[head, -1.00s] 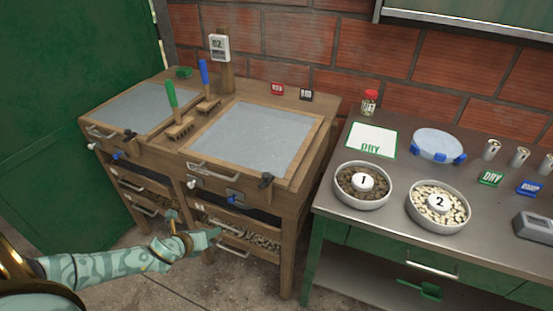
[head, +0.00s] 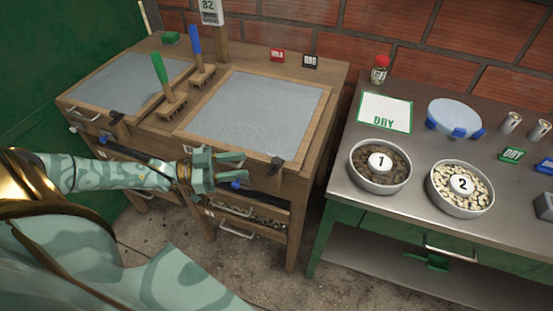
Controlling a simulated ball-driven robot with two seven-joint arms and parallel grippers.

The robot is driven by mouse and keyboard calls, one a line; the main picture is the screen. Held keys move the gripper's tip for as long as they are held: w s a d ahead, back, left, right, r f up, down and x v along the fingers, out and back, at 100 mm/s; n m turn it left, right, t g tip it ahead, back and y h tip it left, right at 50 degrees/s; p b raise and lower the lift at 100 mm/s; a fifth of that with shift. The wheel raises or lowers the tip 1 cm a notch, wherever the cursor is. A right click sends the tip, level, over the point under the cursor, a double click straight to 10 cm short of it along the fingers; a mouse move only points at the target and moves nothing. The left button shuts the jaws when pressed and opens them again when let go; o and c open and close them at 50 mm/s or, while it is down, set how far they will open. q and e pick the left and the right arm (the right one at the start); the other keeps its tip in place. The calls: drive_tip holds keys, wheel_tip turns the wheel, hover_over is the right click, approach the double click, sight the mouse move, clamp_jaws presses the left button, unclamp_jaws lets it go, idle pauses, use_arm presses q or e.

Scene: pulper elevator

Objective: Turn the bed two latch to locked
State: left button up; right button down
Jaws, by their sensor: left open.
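The right-hand drying bed (head: 258,110) is a wooden frame around a grey mesh on a wooden stand. A black latch (head: 276,164) sits at its front right corner; its exact setting is too small to tell. A blue-knobbed lever (head: 238,184) shows on the front below the bed, close to my gripper. My left gripper (head: 241,166) is open and empty in front of this bed's front rail, to the left of the black latch and apart from it. It hides part of the rail and the bed's handle. My right gripper is not in view.
The left bed (head: 125,80) has its own black latch (head: 117,118). A green-handled brush (head: 162,85) and a blue-handled brush (head: 200,60) stand between the beds. A metal table (head: 400,210) with bowls stands to the right, across a narrow gap.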

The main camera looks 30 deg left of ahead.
sight(276, 160)
use_arm(q)
drive_tip(key=x, duration=0.9)
drive_tip(key=shift+d+b, duration=0.1)
drive_tip(key=shift+b, duration=0.3)
drive_tip(key=shift+w+d, duration=0.4)
drive_tip(key=shift+d, duration=0.05)
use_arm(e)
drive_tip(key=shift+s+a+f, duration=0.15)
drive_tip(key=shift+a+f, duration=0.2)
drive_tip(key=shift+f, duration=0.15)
use_arm(q)
drive_tip(key=c, duration=0.9)
drive_tip(key=n+t+y+p, duration=0.1)
drive_tip(key=p, duration=0.1)
drive_tip(key=n+t+y+p, duration=0.1)
drive_tip(key=y+p, duration=0.1)
drive_tip(key=p, duration=0.1)
drive_tip(key=shift+r+n+t+p, duration=0.3)
drive_tip(key=shift+n, duration=0.1)
drive_tip(key=shift+f+y, duration=0.15)
drive_tip(key=shift+y, duration=0.25)
drive_tip(key=shift+f, duration=0.15)
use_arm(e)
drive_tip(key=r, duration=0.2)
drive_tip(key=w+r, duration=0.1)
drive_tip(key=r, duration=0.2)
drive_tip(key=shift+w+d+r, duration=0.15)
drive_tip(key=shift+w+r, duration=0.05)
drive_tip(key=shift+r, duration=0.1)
